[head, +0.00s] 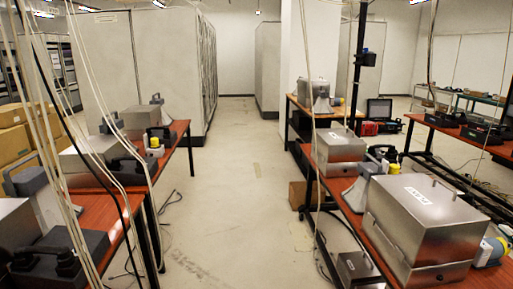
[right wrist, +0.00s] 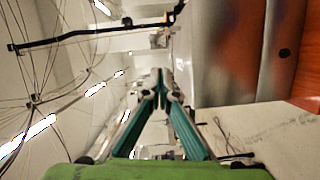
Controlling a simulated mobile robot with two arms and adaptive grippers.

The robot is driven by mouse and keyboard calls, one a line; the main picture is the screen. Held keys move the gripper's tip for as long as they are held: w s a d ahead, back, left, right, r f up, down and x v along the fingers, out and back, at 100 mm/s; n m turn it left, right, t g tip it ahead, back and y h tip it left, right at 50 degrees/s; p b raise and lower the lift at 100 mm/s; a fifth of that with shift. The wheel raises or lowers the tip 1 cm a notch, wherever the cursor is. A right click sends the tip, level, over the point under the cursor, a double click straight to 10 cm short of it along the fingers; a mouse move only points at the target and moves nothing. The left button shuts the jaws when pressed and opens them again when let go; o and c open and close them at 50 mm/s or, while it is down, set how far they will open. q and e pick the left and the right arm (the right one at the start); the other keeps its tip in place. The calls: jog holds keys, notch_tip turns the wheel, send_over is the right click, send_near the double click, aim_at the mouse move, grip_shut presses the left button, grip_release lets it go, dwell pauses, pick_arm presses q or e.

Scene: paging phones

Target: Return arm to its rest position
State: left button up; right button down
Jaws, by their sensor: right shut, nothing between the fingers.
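My right gripper (right wrist: 161,88) shows in the right wrist view. Its two teal-lined fingers come together at the tips, shut with nothing between them. The view appears turned on its side, with a metal surface and an orange-red tabletop to the right of the fingers. The fingers look clear of both. I cannot make out either gripper in the head view. My left gripper is in neither view.
In the head view, a large steel case (head: 420,215) and a smaller one (head: 340,146) stand on the right tables. Tables on the left hold more boxes and phones. Cables hang at the left. The central aisle (head: 237,170) is open floor.

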jog(key=s+a+f+m+g, duration=0.35)
jog(key=s+a+f, duration=0.25)
jog(key=a+f, duration=0.6)
jog(key=s+a+f+m+g, duration=0.35)
jog(key=s+a+f, duration=0.25)
jog(key=a+f, duration=0.5)
jog(key=s+a+f+m+g+y, duration=0.2)
jog(key=s+a+f+g, duration=0.1)
jog(key=s+a, duration=0.85)
jog(key=s+a+f+m+g+y, duration=0.2)
jog(key=s+a+m+g, duration=0.15)
jog(key=s+a, duration=0.75)
notch_tip(320, 180, down, 27)
jog(key=s+a+g, duration=0.1)
jog(key=s, duration=0.1)
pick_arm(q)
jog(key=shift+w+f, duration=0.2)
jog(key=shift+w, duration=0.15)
pick_arm(e)
jog(key=s+d+f+n+g, duration=0.1)
jog(key=s+d+f, duration=0.2)
jog(key=s+f, duration=1.2)
jog(key=shift+s+f, duration=0.2)
jog(key=shift+s, duration=0.5)
